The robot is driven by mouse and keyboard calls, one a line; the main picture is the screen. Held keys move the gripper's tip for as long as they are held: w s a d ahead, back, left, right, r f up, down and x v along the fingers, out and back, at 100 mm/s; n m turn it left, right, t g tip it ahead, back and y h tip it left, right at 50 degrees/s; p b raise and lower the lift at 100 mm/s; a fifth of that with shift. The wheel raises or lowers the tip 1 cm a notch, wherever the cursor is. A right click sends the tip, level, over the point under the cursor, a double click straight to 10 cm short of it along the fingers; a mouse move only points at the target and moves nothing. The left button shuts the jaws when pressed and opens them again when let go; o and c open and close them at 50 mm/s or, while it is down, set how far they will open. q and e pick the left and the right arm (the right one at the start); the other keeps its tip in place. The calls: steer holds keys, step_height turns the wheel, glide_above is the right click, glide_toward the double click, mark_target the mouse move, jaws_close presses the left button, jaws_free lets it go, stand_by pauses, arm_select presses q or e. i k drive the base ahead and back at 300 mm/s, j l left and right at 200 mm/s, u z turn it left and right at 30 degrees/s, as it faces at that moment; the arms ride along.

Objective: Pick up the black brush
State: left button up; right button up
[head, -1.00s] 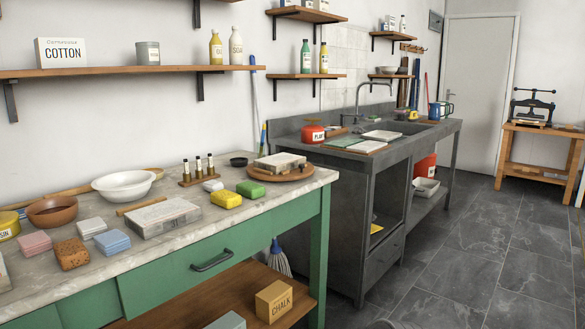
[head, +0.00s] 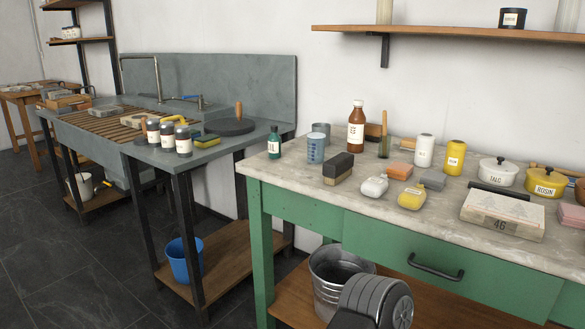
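A small block-shaped thing with a black upper part and a brown lower part, which looks like the black brush (head: 338,166), lies on the marble top of the green table (head: 300,182), near its left end. It is fully visible and nothing holds it. Neither of my grippers shows in the head view. A rounded black and grey part that looks like mine shows at the bottom edge, below the tabletop.
Close around the brush are a blue-grey cup (head: 316,148), a white bottle-shaped thing (head: 374,186), a brown bottle (head: 356,127) and a green bottle (head: 274,143). A metal bucket (head: 326,275) is below the table. A grey sink counter (head: 215,150) adjoins at left.

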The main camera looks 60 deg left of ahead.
mark_target(335, 170)
steer(key=u, duration=1.6)
